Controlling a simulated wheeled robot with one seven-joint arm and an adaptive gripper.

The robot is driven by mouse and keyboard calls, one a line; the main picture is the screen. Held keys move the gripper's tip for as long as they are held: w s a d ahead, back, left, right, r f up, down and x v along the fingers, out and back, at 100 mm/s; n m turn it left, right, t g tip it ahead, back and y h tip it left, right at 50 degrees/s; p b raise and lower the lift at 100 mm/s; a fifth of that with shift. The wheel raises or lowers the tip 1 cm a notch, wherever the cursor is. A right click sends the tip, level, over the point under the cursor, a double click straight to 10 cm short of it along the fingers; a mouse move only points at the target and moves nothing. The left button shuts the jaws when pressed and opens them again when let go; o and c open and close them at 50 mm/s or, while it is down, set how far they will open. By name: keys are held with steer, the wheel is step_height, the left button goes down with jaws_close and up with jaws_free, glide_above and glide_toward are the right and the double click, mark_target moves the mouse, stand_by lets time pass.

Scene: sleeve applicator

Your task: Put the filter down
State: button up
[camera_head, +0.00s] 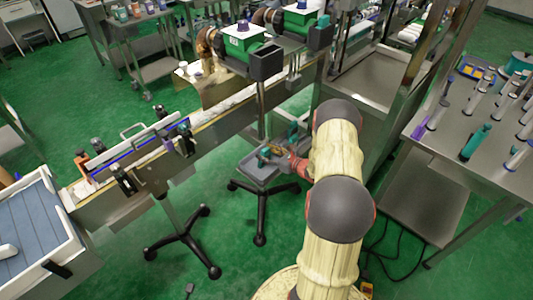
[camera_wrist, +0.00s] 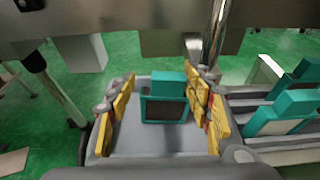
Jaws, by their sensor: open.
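A filter (camera_wrist: 165,108) with a teal frame and dark face stands in a grey tray (camera_wrist: 120,142) in the wrist view. My gripper (camera_wrist: 166,100) is open, with its yellow finger pads on either side of the filter. A gap shows between the filter and the left pad; the right pad is closer, and I cannot tell if it touches. In the head view my gripper (camera_head: 268,153) is low over the grey tray (camera_head: 258,172), beneath the conveyor, and its fingers are small there. The filter's base is partly hard to make out.
More teal-framed pieces (camera_wrist: 290,103) stand in grey slots right of my gripper. A metal post (camera_wrist: 215,35) rises close behind. The conveyor (camera_head: 215,130) runs above and left of the tray. A steel table (camera_head: 465,140) with several tubes stands at the right.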

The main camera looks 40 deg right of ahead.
steer(key=shift+s+r, duration=0.2)
steer(key=shift+r, duration=0.05)
steer(key=a+p+v, duration=0.1)
steer(key=p+v, duration=0.2)
steer(key=v, duration=0.8)
steer(key=w+a+r+n+g+y, duration=0.2)
steer(key=a+r+n+y, duration=0.15)
steer(key=a+r, duration=0.35)
steer(key=w+a+r+n+g+y, duration=0.1)
steer(key=w+a+r+n+y, duration=0.15)
steer(key=a+r+n, duration=0.35)
steer(key=s+a+r+n+g+y, duration=0.1)
steer(key=s+a+r+n+g, duration=0.15)
steer(key=a+r+n, duration=0.4)
steer(key=s+a+r+n+g, duration=0.1)
steer(key=a+r+g, duration=0.2)
steer(key=a, duration=0.6)
steer(key=s+a+r+n+g+h, duration=0.3)
steer(key=s+a+r+n, duration=0.5)
steer(key=s+a+n, duration=0.25)
steer(key=s+d+r+n+t+h, duration=0.1)
steer(key=s+r+n+h, duration=0.4)
steer(key=s, duration=0.5)
steer(key=shift+r+n+t, duration=0.4)
steer(key=shift+n+t, duration=0.35)
steer(key=shift+n, duration=0.5)
